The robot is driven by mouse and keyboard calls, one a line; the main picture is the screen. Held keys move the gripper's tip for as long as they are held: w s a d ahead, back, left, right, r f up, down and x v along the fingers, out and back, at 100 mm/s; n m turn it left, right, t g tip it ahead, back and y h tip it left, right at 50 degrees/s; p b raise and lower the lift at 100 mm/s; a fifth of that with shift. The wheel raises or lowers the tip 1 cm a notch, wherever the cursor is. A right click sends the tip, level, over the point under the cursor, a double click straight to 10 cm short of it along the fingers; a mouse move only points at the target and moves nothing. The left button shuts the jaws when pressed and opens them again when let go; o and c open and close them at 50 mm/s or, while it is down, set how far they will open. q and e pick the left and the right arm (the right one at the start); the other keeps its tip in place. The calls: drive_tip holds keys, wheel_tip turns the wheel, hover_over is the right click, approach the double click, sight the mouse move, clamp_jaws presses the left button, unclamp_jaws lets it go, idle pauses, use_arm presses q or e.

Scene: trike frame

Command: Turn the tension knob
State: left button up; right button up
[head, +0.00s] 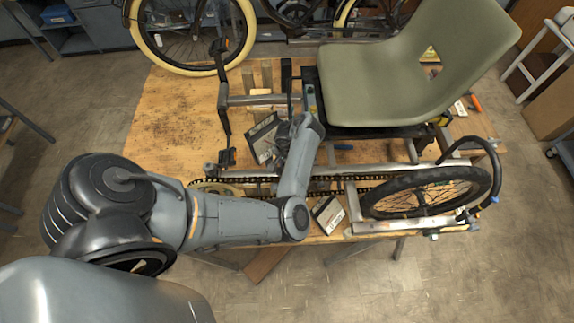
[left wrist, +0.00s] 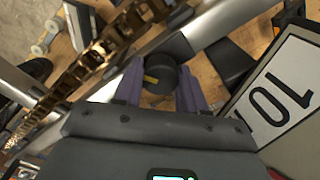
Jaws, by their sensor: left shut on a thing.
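The tension knob (left wrist: 160,76) is a round black knob with a small yellow mark, seen in the left wrist view beside a grey metal tube of the frame. My left gripper (left wrist: 159,84) has its two purple fingers on either side of the knob and is shut on it. In the head view my left arm reaches in from the left, and the left gripper (head: 279,152) is over the trike frame. There the arm and gripper hide the knob. My right gripper is not in view.
A chain (head: 334,180) runs along the frame to the spoked wheel (head: 425,193). A green seat (head: 405,70) rises at right. The wooden table (head: 160,125) has bare room at left.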

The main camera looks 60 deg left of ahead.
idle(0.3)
use_arm(q)
drive_tip(key=o, duration=1)
drive_tip(key=shift+o, duration=0.2)
drive_tip(key=shift+w+r, duration=0.1)
